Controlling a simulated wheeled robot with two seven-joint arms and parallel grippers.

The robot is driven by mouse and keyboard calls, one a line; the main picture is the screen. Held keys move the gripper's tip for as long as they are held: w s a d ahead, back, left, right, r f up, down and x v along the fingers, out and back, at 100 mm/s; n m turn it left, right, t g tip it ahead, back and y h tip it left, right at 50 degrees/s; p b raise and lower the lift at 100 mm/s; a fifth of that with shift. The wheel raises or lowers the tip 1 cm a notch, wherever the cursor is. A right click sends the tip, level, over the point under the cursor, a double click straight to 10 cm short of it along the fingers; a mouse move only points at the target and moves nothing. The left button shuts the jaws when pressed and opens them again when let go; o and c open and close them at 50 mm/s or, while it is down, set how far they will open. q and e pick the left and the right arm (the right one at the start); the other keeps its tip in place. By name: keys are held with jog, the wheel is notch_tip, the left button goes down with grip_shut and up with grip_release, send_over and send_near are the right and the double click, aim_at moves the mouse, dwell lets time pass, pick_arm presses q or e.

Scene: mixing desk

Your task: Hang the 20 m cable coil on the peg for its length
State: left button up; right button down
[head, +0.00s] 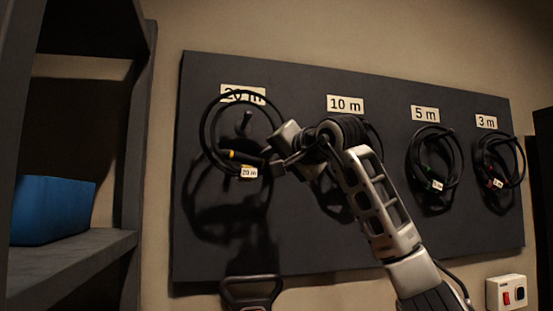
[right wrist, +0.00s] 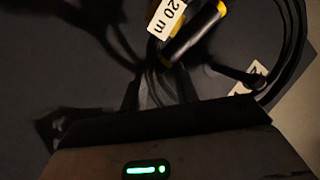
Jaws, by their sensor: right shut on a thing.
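The 20 m cable coil (head: 204,135) is a black ring with a yellow band and a white "20 m" tag (head: 249,172). My right gripper (head: 273,163) is shut on its lower right side, close to the tag. The coil is in front of the board under the "20 m" label (head: 236,91). The 20 m peg (head: 246,122) shows inside the ring; I cannot tell whether the ring is around it or only in front. In the right wrist view, the tag (right wrist: 167,17) and yellow-banded plug (right wrist: 193,38) are just beyond the fingers (right wrist: 160,92). My left gripper is out of view.
The dark board (head: 300,255) also has pegs labelled 10 m (head: 345,104), 5 m (head: 425,114) and 3 m (head: 486,121), with coils below. My right arm partly covers the 10 m coil. A shelf with a blue bin (head: 50,210) stands left. A switch box (head: 506,293) is low right.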

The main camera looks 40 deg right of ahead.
jog(key=shift+w+d, duration=0.3)
jog(key=shift+w, duration=0.2)
jog(key=shift+w+d, duration=0.3)
jog(key=shift+w, duration=0.2)
jog(key=shift+w+d+f+p, duration=0.3)
jog(key=shift+w+f+p, duration=0.05)
jog(key=shift+w+p, duration=0.15)
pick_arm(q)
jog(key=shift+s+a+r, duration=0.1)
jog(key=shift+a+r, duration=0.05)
pick_arm(e)
jog(key=shift+f, duration=0.25)
jog(key=shift+f, duration=0.1)
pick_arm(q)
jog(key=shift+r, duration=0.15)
pick_arm(e)
jog(key=shift+w+f, duration=0.1)
jog(key=shift+f, duration=0.05)
jog(key=c, duration=1)
grip_release()
jog(key=shift+w, duration=0.1)
jog(key=o, duration=1)
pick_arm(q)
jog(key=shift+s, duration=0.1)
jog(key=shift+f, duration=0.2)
